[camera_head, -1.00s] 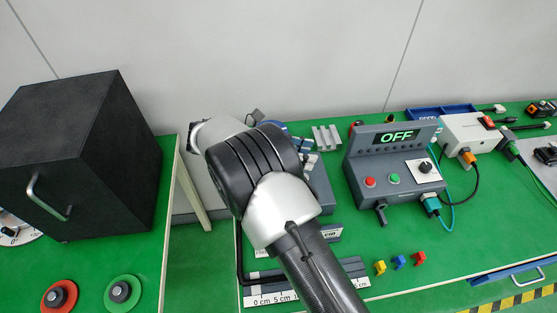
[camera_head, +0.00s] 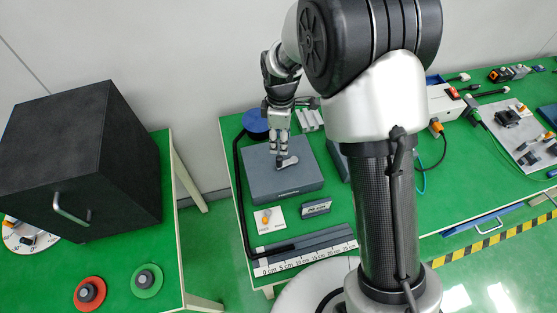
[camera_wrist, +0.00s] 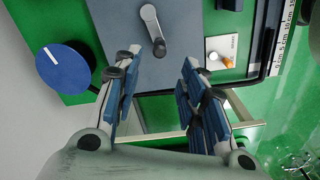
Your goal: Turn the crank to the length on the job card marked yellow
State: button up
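The crank (camera_head: 287,161) is a grey lever on top of a flat dark grey box (camera_head: 304,184). In the wrist view the crank (camera_wrist: 152,28) lies beyond my fingertips, with a round knob at its near end. My gripper (camera_head: 279,150) is above the box, close to the crank. In the wrist view my gripper (camera_wrist: 158,66) has its fingers spread, with nothing between them. A white card (camera_head: 264,228) with an orange-yellow spot lies in front of the box; it also shows in the wrist view (camera_wrist: 229,44). Its writing is too small to read.
A ruler (camera_head: 305,258) marked in cm runs along the front edge, with a black bent rod (camera_head: 241,205) reaching it. A blue round knob (camera_head: 256,122) stands behind the box. A small label block (camera_head: 316,208) sits beside the card. A black cabinet (camera_head: 80,160) stands left.

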aim_at(280, 157)
notch_tip(280, 157, down, 11)
jog(key=shift+f+b, duration=0.15)
jog(key=shift+b, duration=1)
jog(key=shift+c, duration=0.4)
grip_shut()
